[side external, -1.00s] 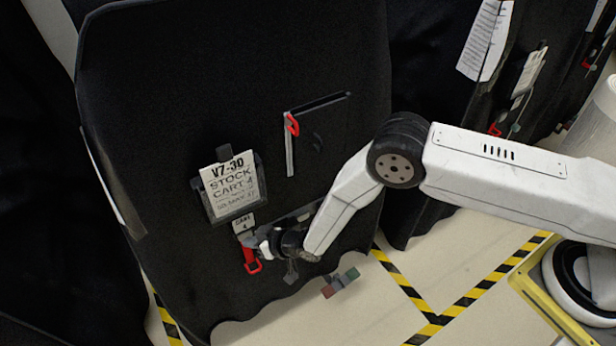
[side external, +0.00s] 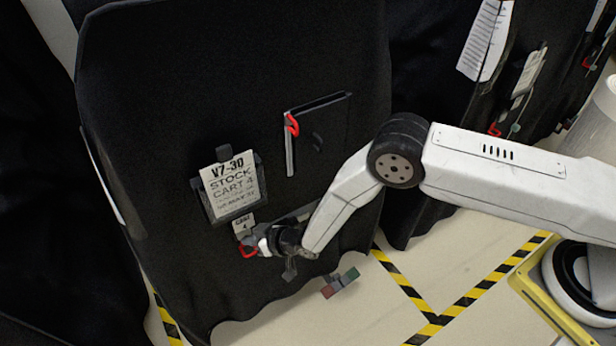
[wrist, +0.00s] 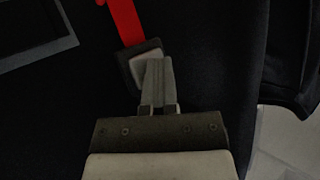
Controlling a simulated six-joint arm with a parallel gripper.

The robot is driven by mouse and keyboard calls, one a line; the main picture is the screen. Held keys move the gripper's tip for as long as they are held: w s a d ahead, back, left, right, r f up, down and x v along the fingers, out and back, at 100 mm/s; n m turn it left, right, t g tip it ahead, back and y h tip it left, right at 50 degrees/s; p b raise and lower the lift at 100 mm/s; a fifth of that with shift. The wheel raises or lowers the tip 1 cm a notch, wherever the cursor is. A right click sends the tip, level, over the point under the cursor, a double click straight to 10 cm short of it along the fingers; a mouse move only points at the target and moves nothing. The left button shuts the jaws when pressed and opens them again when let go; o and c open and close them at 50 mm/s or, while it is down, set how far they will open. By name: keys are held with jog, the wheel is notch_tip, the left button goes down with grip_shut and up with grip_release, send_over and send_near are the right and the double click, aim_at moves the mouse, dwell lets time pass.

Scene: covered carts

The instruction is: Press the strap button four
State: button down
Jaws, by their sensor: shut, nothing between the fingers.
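The covered cart (side external: 130,190) carries a sign (side external: 231,185) reading V7-30 Stock Cart 4, with a small "Cart 4" tag (side external: 242,225) below it. My gripper (side external: 262,240) is just under that tag at the cover. In the wrist view my gripper (wrist: 159,62) has its fingers together and empty. Their tips overlap the lower right part of a light grey button (wrist: 141,68) in a dark housing (wrist: 128,74). Whether they touch or press it I cannot tell. A red strap (wrist: 125,20) runs up from the housing. Its red loop (side external: 247,252) shows beside my gripper.
A black pocket (side external: 322,135) with a red clip (side external: 292,124) is higher on the cover. A red and green item (side external: 340,283) is low at right. Other covered carts stand at both sides. Yellow-black floor tape (side external: 400,283) marks bare floor.

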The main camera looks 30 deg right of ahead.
jog(key=shift+r, duration=0.1)
dwell(0.6)
jog(key=shift+s, duration=0.85)
jog(key=shift+s, duration=0.15)
jog(key=shift+s, duration=2.4)
jog(key=shift+w, duration=0.1)
jog(key=w+d+r+m+g+h, duration=0.25)
jog(key=d+r+h, duration=0.25)
jog(key=d+r, duration=1.2)
jog(key=s+d+r+m+g+h, duration=0.1)
jog(key=s+d+r+g, duration=0.1)
jog(key=s+d+r, duration=0.3)
jog(key=s+d+r+m+g+h, duration=0.1)
jog(key=s+d+r, duration=0.5)
jog(key=s+d, duration=0.6)
jog(key=shift+s+g+h, duration=0.2)
jog(key=shift+g+h, duration=0.1)
jog(key=shift+g, duration=0.45)
